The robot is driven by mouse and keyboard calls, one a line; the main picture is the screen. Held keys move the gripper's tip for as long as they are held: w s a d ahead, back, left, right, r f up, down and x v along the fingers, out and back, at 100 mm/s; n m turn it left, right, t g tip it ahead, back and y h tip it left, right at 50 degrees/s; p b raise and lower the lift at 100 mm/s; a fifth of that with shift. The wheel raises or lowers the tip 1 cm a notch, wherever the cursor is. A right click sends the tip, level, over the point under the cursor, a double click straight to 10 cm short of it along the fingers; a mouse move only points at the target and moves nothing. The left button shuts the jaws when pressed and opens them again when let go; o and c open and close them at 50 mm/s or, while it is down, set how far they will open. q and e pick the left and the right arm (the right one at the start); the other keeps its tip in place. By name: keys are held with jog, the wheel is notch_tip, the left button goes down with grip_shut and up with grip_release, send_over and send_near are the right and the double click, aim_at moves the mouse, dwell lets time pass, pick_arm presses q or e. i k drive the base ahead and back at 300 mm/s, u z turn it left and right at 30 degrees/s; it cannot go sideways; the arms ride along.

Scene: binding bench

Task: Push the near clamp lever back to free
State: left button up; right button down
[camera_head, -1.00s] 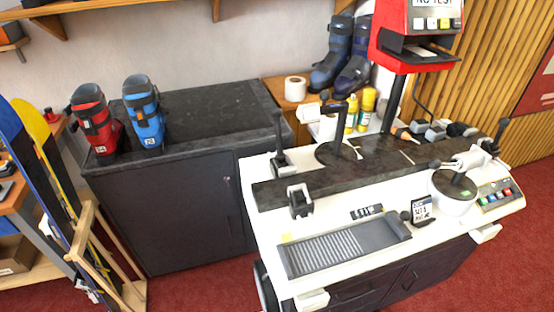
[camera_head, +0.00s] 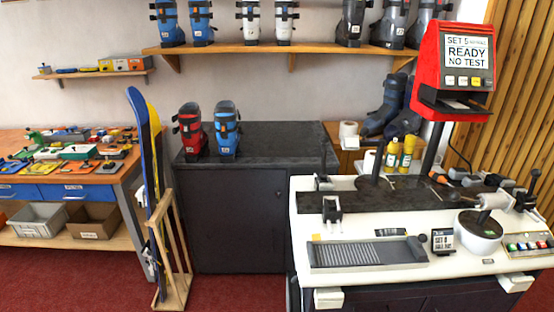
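The white binding bench (camera_head: 305,233) stands at the right with a dark strip (camera_head: 420,193) along its top. A small black clamp (camera_head: 332,209) stands at the strip's left end, and a short black lever (camera_head: 323,184) shows just behind it. A black upright lever (camera_head: 377,163) rises from a dark disc behind the strip. Another black-ended lever (camera_head: 532,187) stands at the far right, beside a white cylindrical head (camera_head: 494,200). I cannot tell which lever is the near clamp lever, or its exact position. Neither of my grippers is in view.
A red display unit (camera_head: 457,65) reads "READY NO TEST". A ribbed tray (camera_head: 368,252), round white pot (camera_head: 480,232) and button panel (camera_head: 527,243) sit on the bench front. A dark cabinet (camera_head: 235,220) stands left. Red carpet (camera_head: 225,293) is open in front of it.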

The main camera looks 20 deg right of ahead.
aim_at(324, 140)
jog(key=u, duration=0.05)
jog(key=i, duration=1.3)
jog(key=z, duration=0.85)
